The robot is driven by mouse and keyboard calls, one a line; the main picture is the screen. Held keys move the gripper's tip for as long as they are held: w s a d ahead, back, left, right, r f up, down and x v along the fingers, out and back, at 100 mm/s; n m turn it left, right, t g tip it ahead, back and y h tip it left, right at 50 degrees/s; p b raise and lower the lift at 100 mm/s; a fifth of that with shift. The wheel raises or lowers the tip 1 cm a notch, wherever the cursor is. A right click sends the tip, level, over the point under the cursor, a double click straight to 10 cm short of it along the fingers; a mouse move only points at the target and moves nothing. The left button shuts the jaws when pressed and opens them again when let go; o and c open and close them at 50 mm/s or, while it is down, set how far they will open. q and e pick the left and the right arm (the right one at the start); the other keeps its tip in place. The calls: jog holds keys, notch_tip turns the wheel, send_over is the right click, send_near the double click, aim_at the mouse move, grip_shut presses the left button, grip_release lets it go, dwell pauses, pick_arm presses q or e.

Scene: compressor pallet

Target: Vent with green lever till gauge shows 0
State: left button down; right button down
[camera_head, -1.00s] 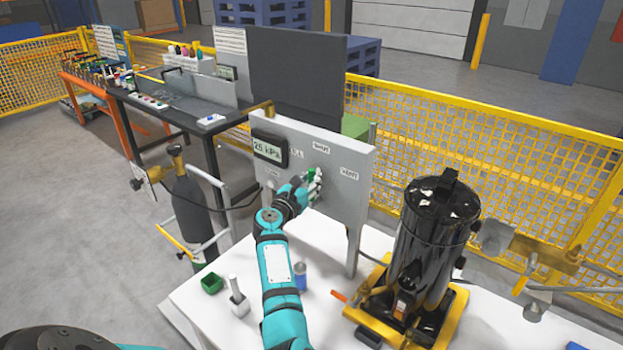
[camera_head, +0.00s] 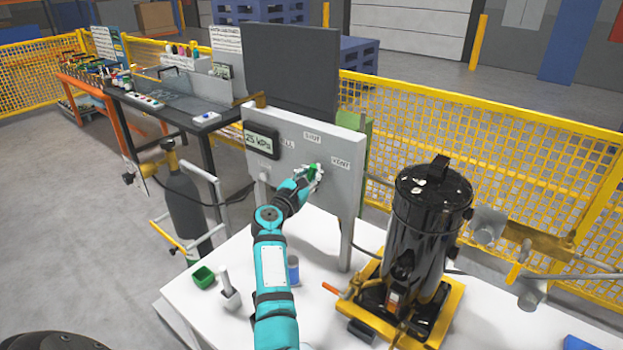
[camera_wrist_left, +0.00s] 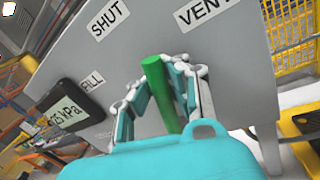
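The green lever (camera_head: 313,173) is on the grey panel (camera_head: 345,190), below the SHUT and VENT labels. In the left wrist view the green lever (camera_wrist_left: 160,92) stands between the finger pads, its top end tilted a little left. My left gripper (camera_head: 314,175) reaches the panel from the front; its fingers (camera_wrist_left: 165,95) lie along both sides of the lever and look closed on it. The gauge (camera_head: 262,143) at the panel's upper left reads 25 kPa; it also shows in the left wrist view (camera_wrist_left: 68,112). My right gripper is out of view.
A black tank (camera_head: 430,215) on a yellow base (camera_head: 445,310) stands right of the panel. A small green bin (camera_head: 203,277), a white-handled item (camera_head: 229,292) and a blue container (camera_head: 293,268) are near my left arm. Yellow mesh fencing (camera_head: 480,150) runs behind.

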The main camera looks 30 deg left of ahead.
pick_arm(q)
jog(key=d+f+m+b, duration=0.2)
jog(key=m+b, duration=0.1)
jog(key=d+f+m+t+b, duration=0.1)
jog(key=m+b, duration=0.1)
jog(key=shift+s+d+f+h, duration=0.1)
jog(key=shift+s+d+h, duration=0.1)
jog(key=shift+d+h, duration=0.1)
jog(key=shift+d+f+m+b, duration=0.3)
jog(key=shift+d+m+b, duration=0.1)
jog(key=shift+m+b, duration=0.45)
jog(key=shift+d+m, duration=0.1)
jog(key=shift+m, duration=0.15)
